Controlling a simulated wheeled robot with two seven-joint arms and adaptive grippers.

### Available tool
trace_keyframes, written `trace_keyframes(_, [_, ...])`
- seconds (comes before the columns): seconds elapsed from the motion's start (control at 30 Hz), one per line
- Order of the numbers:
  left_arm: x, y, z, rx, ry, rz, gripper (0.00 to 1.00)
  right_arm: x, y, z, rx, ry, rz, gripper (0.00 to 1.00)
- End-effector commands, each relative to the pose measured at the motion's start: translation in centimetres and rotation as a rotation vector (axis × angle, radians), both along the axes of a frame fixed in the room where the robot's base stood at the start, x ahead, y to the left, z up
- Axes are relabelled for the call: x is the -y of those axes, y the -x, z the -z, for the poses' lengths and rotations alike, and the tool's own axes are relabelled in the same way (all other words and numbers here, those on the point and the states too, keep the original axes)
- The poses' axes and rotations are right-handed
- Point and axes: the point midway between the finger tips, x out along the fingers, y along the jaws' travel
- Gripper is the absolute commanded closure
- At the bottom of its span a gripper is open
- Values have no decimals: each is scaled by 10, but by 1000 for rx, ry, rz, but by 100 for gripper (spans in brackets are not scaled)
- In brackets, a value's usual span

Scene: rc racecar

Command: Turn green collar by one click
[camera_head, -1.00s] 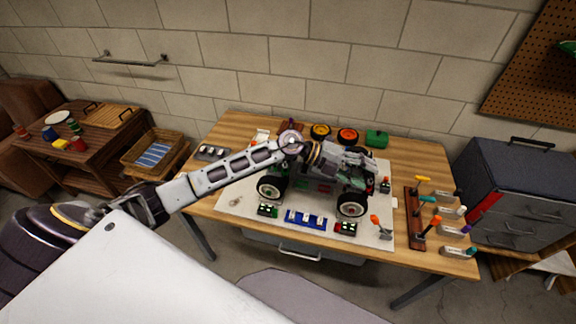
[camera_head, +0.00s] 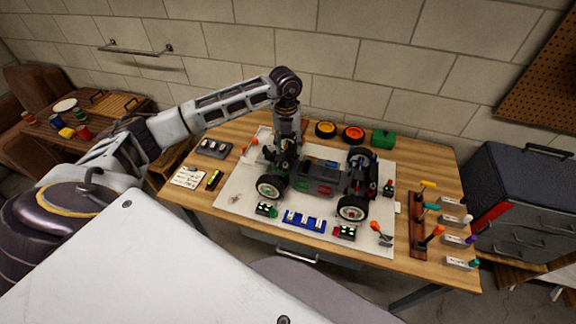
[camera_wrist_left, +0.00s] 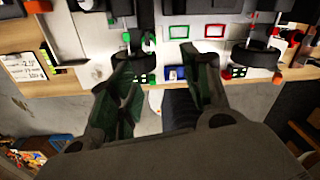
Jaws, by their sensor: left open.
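The RC car (camera_head: 320,178) stands on a pale mat on the wooden table. My left gripper (camera_head: 284,160) points down over the car's left end, and its fingers are hard to separate from the car there. In the left wrist view my left gripper (camera_wrist_left: 160,50) is open, with two dark green fingers apart and nothing between them. A small green part (camera_wrist_left: 127,37) on the car shows just beyond the left fingertip; it may be the green collar, but it is too small to be sure. I cannot tell whether a finger touches it. My right gripper is not in view.
A blue tray (camera_head: 304,220) and small display boxes (camera_head: 345,232) lie in front of the car. A tool rack (camera_head: 418,225) is at the right.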

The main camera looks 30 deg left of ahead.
Motion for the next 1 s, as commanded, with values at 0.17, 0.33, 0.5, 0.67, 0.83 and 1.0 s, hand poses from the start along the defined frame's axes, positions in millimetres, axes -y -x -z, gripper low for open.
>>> trace_keyframes(0.17, [-15,1,-4,-10,-50,-23,52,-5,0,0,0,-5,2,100])
trace_keyframes(0.33, [-15,1,-4,-10,-49,-22,52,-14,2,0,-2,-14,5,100])
trace_keyframes(0.5, [-15,1,-4,-10,-48,-22,52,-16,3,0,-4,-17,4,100])
trace_keyframes(0.67, [-15,1,2,-11,-48,-22,52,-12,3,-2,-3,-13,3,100])
trace_keyframes(0.83, [-14,1,15,-12,-47,-21,52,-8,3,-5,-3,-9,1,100])
trace_keyframes(1.0, [-14,2,36,-13,-47,-21,52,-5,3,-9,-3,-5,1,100])
